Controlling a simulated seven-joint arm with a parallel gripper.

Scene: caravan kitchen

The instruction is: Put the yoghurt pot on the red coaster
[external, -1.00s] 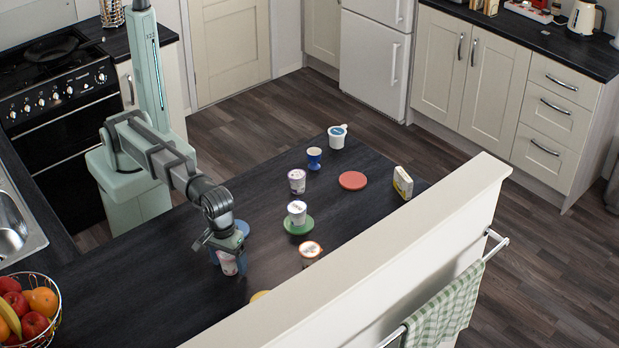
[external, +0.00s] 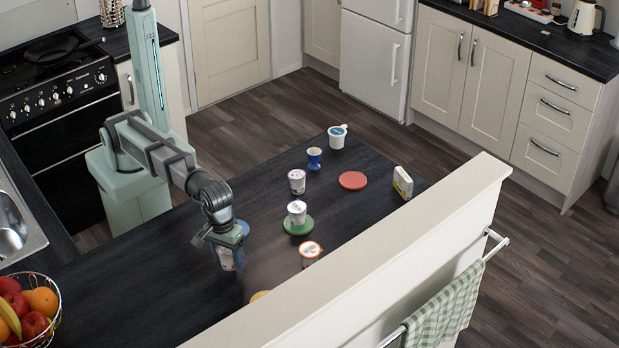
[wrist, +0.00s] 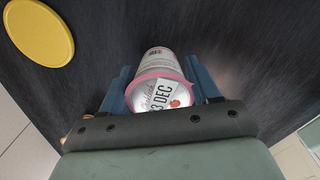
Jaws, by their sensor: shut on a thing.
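My gripper (external: 229,254) is shut on a yoghurt pot (external: 226,260) over the near left part of the dark counter. In the wrist view, the pot (wrist: 158,72) sits between the two blue fingers (wrist: 160,92), with a pink rim and a printed lid reading "3 DEC". Whether its base touches the counter is unclear. The red coaster (external: 352,180) lies bare at the far right of the counter, well away from my gripper.
A white pot (external: 297,209) stands on a green coaster (external: 299,228). Another pot (external: 297,182), an orange-rimmed pot (external: 310,251), a blue cup (external: 314,159), a white tub (external: 337,138) and a yellow-white pack (external: 403,182) stand around. A yellow coaster (wrist: 39,32) and low wall (external: 365,262) are near.

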